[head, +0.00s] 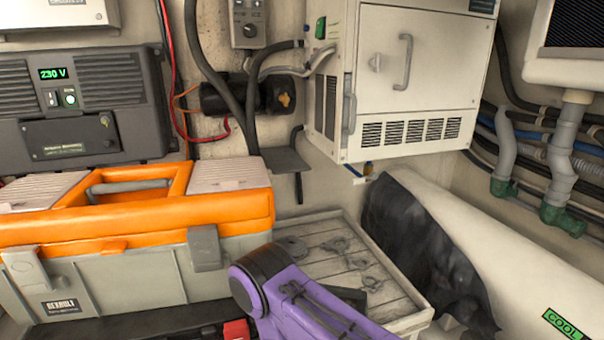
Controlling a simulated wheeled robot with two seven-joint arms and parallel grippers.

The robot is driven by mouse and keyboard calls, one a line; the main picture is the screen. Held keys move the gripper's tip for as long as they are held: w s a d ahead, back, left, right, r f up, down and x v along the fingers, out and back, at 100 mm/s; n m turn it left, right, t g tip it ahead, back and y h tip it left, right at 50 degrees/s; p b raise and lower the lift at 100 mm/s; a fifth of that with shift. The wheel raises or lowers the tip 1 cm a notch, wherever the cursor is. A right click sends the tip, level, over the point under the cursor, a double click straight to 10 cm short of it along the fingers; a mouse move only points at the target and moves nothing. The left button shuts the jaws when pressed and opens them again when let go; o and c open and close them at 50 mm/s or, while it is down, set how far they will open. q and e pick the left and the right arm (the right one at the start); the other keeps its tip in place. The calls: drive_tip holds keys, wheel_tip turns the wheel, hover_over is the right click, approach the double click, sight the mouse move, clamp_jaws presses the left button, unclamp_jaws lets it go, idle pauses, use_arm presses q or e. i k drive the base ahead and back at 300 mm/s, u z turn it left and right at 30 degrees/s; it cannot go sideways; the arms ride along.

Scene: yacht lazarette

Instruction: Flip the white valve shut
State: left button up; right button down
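I cannot make out a white valve for certain. A small fitting (367,168) with blue and yellowish parts shows under the bottom edge of the white cabinet (405,75), with a thin pale piece beside it. It is too small to tell whether it is a valve or how it is set. A purple arm link of mine with a dark joint comes in at the bottom centre, in front of the wooden crate. Neither gripper shows, so where they are and what they hold is hidden.
An orange and grey toolbox (120,225) fills the left front. A slatted wooden crate top (325,245) carries flat ring-like items. A dark cloth (415,245) drapes over a white rounded body (510,265) at the right. Pipes with green fittings (562,219) run at far right.

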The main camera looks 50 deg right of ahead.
sight(372, 176)
drive_tip(key=u, duration=0.05)
drive_tip(key=k, duration=0.9)
drive_tip(key=z, duration=1.1)
